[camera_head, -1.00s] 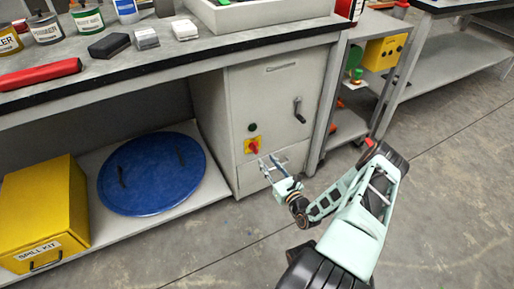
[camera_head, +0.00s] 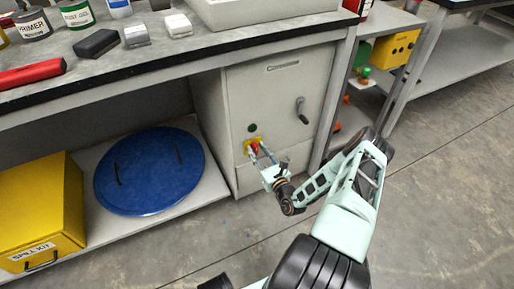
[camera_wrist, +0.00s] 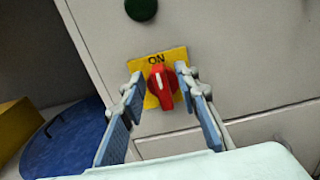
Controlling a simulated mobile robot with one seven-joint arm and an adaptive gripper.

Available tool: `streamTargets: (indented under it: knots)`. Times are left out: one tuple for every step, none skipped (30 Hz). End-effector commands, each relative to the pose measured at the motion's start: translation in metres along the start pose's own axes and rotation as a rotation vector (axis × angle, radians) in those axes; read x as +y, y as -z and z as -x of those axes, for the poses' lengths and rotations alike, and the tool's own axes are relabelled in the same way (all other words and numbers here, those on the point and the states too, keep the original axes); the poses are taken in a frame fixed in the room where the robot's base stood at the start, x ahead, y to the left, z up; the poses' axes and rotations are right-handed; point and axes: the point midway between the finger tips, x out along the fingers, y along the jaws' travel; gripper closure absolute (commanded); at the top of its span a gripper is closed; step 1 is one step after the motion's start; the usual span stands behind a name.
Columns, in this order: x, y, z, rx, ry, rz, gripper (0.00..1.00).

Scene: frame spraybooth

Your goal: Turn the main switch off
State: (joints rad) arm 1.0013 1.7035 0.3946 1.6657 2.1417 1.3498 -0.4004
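The main switch is a red rotary knob (camera_wrist: 162,86) on a yellow plate (camera_wrist: 150,101) marked ON, on the front of a grey cabinet (camera_head: 280,85). In the wrist view its white line points up toward the ON mark. In the head view the knob is small and partly covered by my fingers. My gripper (camera_wrist: 157,88) is open, with one blue-padded finger on each side of the knob. I cannot tell whether the fingertips touch the knob or the plate.
A green round button (camera_wrist: 141,8) sits above the switch. A black handle (camera_head: 302,110) is on the cabinet door. A blue round lid (camera_head: 150,172) and a yellow spill kit box (camera_head: 42,210) stand on the low shelf at left. Open floor lies in front.

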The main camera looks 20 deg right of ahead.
Motion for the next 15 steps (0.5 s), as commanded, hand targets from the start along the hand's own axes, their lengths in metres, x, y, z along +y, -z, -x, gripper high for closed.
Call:
streamTargets:
  knots:
    - [0.0007,0.0001,-0.0002,0.000,0.000,-0.001,0.71]
    - [0.0009,0.0001,-0.0004,0.000,0.001,-0.001,0.71]
    - [0.0009,0.0001,-0.0005,0.000,0.001,0.000,0.71]
    - [0.0010,0.0001,-0.0005,0.000,0.001,0.000,0.71]
    - [0.0010,0.0001,-0.0005,0.000,0.001,0.000,0.71]
    - [0.0010,0.0001,-0.0005,0.000,0.001,0.000,0.71]
    - [0.0010,0.0001,-0.0005,0.000,0.001,0.000,0.71]
    - [0.0010,0.0001,-0.0005,0.000,0.001,0.000,0.71]
    - [0.0010,0.0001,-0.0005,0.000,0.001,0.000,0.71]
    - [0.0010,0.0001,-0.0005,0.000,0.001,0.000,0.71]
    - [0.0009,0.0001,-0.0005,0.000,0.001,0.000,0.72]
    - [0.0009,0.0001,-0.0005,0.000,0.001,0.000,0.77]
    - [0.0009,0.0001,-0.0005,0.000,0.001,0.000,0.80]
    - [0.0009,0.0001,-0.0004,0.000,0.001,0.000,0.83]
    - [0.0009,0.0001,-0.0004,0.000,0.001,0.000,0.88]
